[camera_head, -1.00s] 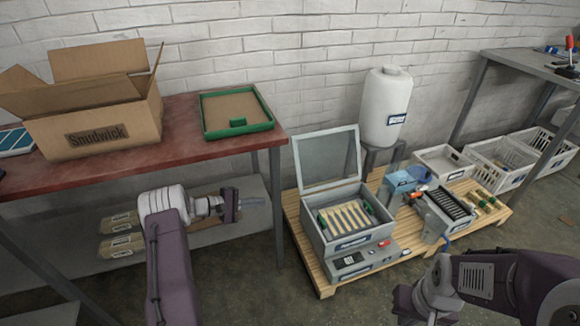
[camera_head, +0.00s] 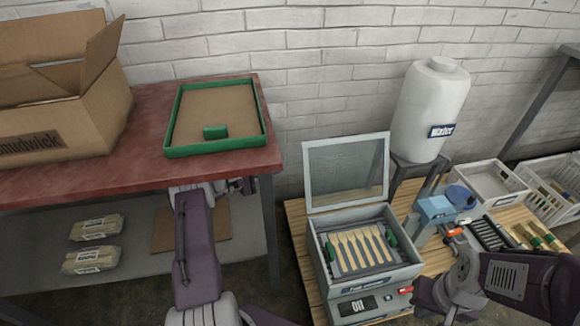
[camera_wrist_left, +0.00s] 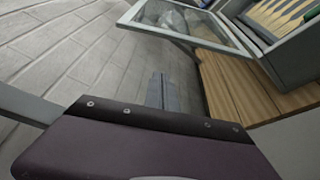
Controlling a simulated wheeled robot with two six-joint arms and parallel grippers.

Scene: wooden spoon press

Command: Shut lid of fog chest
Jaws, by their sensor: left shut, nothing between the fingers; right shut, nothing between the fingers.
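The fog chest (camera_head: 317,262) is a grey box on a pallet, with several pale wooden spoon pieces (camera_head: 362,250) inside. Its framed glass lid (camera_head: 345,172) stands open, tilted up at the back. The lid (camera_wrist_left: 190,22) and the chest (camera_wrist_left: 300,50) also show at the upper right of the left wrist view. My left gripper (camera_head: 246,185) is left of the lid, beside the red table's end, partly hidden. Its fingers (camera_wrist_left: 162,92) look shut and empty, apart from the lid. My right gripper (camera_head: 468,258) is shut, right of the chest and partly hidden by its own wrist.
The red table (camera_head: 140,180) holds a cardboard box (camera_head: 70,110) and a green-rimmed tray (camera_head: 215,115). A white water tank (camera_head: 430,105) stands behind the chest's right. A blue device (camera_head: 432,208) and white crates (camera_head: 490,180) are to the right. Dark floor shows left of the pallet.

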